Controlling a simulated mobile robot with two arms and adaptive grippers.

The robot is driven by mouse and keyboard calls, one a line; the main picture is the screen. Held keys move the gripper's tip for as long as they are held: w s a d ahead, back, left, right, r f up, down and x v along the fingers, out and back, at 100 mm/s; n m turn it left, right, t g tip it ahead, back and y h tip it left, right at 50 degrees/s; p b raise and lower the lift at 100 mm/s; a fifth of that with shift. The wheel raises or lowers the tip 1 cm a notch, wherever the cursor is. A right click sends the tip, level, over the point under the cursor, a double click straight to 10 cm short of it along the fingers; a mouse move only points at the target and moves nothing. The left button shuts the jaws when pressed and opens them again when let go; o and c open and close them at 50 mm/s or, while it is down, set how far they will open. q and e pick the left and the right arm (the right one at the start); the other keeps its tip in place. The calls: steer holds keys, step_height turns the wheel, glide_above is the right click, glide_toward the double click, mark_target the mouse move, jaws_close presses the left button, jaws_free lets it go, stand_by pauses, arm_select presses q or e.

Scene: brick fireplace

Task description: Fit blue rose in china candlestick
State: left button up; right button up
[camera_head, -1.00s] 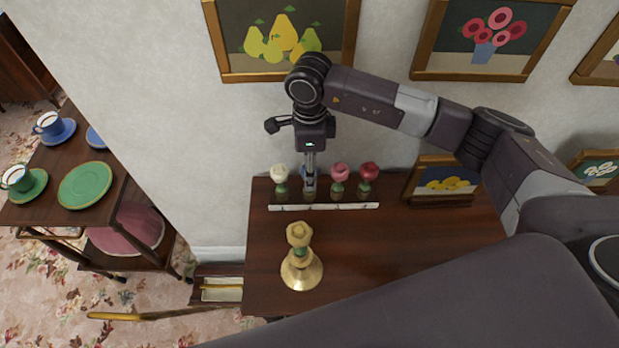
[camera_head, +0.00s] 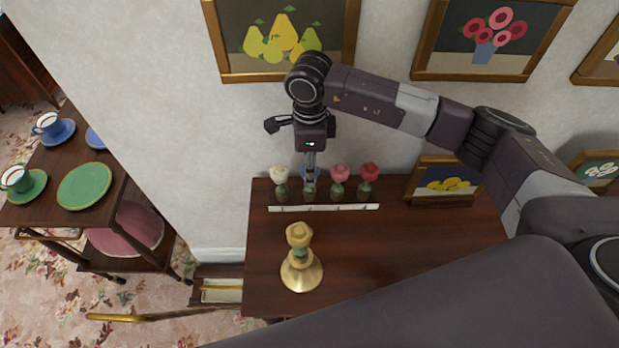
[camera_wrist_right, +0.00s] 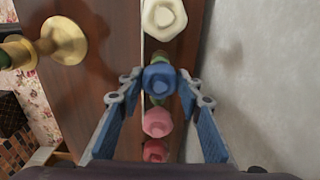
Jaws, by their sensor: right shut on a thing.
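My right gripper (camera_head: 311,176) points down at the row of roses by the wall and is shut on the blue rose (camera_wrist_right: 158,80). In the right wrist view the fingers (camera_wrist_right: 160,88) lie on both sides of its blue head. The rose stands between the white rose (camera_head: 280,174) and the pink rose (camera_head: 340,172), about level with them. In the head view the fingers hide most of it. A gold-coloured candlestick (camera_head: 301,275) stands nearer on the table, with a yellowish, green-based flower head on top. I cannot make out a china candlestick. My left gripper is not in view.
A red rose (camera_head: 368,172) ends the row, behind a pale strip (camera_head: 323,207) on the wooden table (camera_head: 400,255). A framed lemon picture (camera_head: 446,183) stands at the back right. The table's middle is clear. A cart (camera_head: 115,215) with cups and plates is at left.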

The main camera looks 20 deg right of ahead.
steer(key=shift+r+p, duration=0.45)
steer(key=shift+r, duration=1.1)
steer(key=shift+r+p, duration=0.4)
steer(key=shift+r, duration=0.55)
